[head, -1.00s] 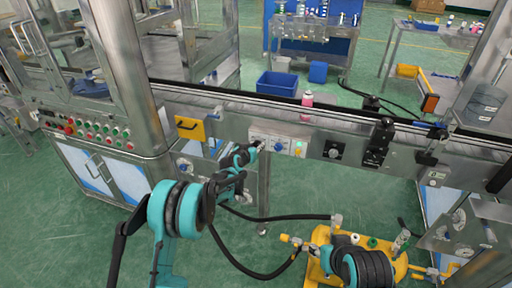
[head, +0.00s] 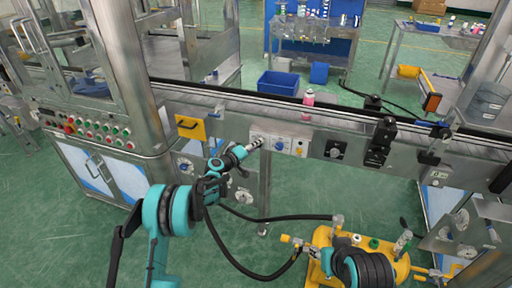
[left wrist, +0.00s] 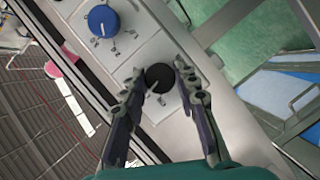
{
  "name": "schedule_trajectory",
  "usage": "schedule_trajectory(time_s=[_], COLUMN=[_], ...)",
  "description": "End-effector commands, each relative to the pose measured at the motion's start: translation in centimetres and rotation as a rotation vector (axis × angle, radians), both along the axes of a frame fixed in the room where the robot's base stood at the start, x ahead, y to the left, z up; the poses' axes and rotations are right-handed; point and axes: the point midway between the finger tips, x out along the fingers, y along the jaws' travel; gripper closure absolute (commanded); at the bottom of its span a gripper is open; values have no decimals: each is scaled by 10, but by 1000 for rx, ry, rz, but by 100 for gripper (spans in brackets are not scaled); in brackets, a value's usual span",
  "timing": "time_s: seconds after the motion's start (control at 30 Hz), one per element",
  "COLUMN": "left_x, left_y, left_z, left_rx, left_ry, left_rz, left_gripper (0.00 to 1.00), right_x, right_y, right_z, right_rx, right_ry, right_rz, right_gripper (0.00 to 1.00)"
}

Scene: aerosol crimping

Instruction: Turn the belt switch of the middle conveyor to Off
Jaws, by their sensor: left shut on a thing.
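The white switch panel (head: 268,137) sits on the front of the middle conveyor (head: 230,115). In the left wrist view it carries a black round knob (left wrist: 159,78) and a blue knob (left wrist: 103,21) with a white pointer line. The blue knob also shows in the head view (head: 279,145). A yellowish indicator (head: 299,147) is at the panel's right end and looks unlit. My left gripper (head: 257,143) is at the panel's left end, its fingers (left wrist: 159,75) shut on the sides of the black knob. Its pointer direction is hard to tell.
A yellow handle plate (head: 190,128) is left of the panel. Another black rotary knob (head: 335,150) and black devices (head: 380,142) are to the right. A pink-capped bottle (head: 308,98) stands on the belt. Yellow equipment (head: 325,238) with black hoses stands below.

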Motion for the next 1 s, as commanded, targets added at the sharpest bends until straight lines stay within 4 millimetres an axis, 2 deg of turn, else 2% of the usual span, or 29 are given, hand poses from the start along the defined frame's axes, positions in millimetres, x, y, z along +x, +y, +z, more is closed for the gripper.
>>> schedule_trajectory(time_s=[0.6,1.0], left_x=[0,0], left_y=[1,0], left_z=[-4,-4], left_rx=[-510,-663], left_ry=[167,217], left_rz=[-1,-1], left_gripper=[99,99], right_x=[0,0], right_y=[0,0], right_z=[0,0], right_rx=[0,0], right_ry=[0,0], right_rz=[0,0], right_gripper=[60,60])
